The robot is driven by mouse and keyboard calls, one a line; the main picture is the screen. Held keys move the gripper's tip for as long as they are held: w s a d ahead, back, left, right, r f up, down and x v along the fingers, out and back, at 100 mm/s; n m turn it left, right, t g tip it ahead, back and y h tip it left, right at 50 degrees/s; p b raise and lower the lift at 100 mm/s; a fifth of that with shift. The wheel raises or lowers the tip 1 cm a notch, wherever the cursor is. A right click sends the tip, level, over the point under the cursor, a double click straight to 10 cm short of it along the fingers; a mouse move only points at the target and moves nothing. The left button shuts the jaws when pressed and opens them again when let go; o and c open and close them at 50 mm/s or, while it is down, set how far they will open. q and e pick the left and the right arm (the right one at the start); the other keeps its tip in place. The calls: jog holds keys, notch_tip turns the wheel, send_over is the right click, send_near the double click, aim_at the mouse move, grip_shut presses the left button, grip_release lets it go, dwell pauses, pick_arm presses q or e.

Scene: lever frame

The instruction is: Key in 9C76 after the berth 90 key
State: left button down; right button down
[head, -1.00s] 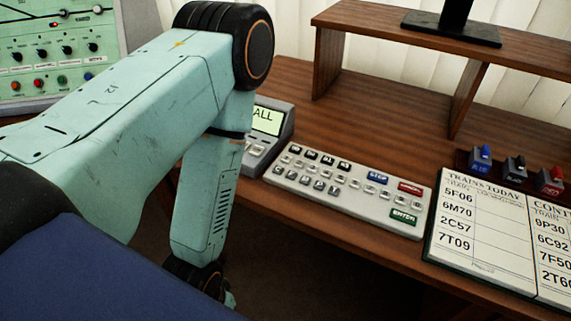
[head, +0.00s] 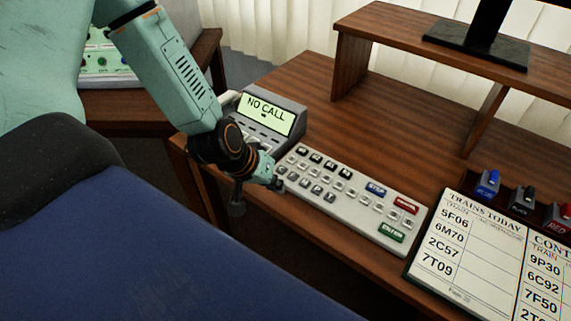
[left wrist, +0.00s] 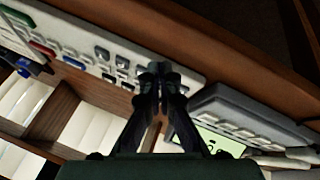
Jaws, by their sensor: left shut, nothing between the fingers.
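The grey keypad (head: 330,213) lies on the wooden desk, with dark and light keys, a blue key, a red key and a green ENTER key. My left gripper (head: 279,186) is shut and empty at the keypad's left end, near the dark keys; I cannot tell if it touches. In the left wrist view the shut fingertips (left wrist: 160,72) overlap the keypad's end, beside its dark keys (left wrist: 112,65). A phone unit (head: 265,117) with a lit display reading "NO CALL" stands just left of the keypad. My right gripper is not in view.
An open book (head: 470,250) headed "TRAINS TODAY" lies right of the keypad. Blue, black and red-marked stamps (head: 520,200) stand behind it. A raised wooden shelf (head: 400,45) with a monitor foot stands at the back. The desk between is clear.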

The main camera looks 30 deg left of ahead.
aim_at(279, 170)
pick_arm(q)
jog(key=w+a+r+n+t+h, duration=0.1)
jog(key=w+a+r+t, duration=0.2)
jog(key=w+a+r, duration=0.35)
jog(key=f+b, duration=0.2)
jog(key=b, duration=0.1)
jog(key=d+f+b, duration=0.1)
jog(key=f+b, duration=0.1)
jog(key=b, duration=0.1)
jog(key=w+d+f+b, duration=0.1)
jog(key=f+b, duration=0.1)
jog(key=f, duration=0.1)
jog(key=shift+d+b, duration=0.1)
jog(key=shift+b, duration=0.3)
dwell(1.5)
jog(key=shift+f+b, duration=0.4)
jog(key=shift+f, duration=0.05)
jog(key=shift+f+b, duration=0.35)
dwell(0.5)
dwell(0.3)
jog(key=shift+r+p, duration=0.8)
jog(key=shift+r, duration=0.05)
